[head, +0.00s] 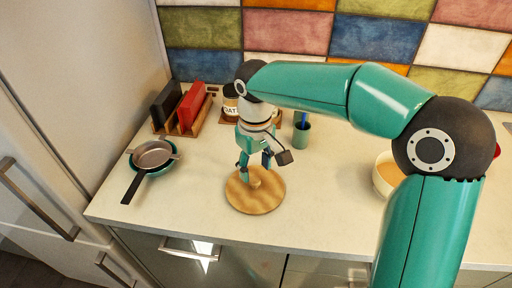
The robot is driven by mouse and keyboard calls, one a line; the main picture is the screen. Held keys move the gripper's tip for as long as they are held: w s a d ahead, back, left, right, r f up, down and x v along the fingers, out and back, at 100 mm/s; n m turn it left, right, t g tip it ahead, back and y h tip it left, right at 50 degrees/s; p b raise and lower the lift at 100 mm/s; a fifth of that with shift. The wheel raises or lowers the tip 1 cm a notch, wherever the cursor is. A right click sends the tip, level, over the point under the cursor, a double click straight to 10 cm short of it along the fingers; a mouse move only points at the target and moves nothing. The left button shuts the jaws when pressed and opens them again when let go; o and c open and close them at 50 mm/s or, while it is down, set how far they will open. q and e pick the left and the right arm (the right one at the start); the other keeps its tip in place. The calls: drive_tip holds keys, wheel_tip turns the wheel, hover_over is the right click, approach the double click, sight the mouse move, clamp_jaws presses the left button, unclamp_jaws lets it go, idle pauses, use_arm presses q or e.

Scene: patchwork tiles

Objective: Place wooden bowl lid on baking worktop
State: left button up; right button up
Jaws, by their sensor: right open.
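The wooden bowl lid (252,199) is a round, light brown disc with a small knob. It lies on the pale baking worktop (321,200), near the front edge. My right gripper (257,168) is open and points down just above the knob. Its fingers are around or just over the knob; I cannot tell whether they touch it. My left gripper is not in view.
A wooden rack (189,120) with red and dark items, a jar (230,103) and a teal cup (301,132) stand behind. A cream bowl (384,177) is partly hidden by my right arm.

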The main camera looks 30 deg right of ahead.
sight(256, 181)
wheel_tip(256, 181, up, 6)
drive_tip(key=shift+r, duration=0.25)
idle(0.5)
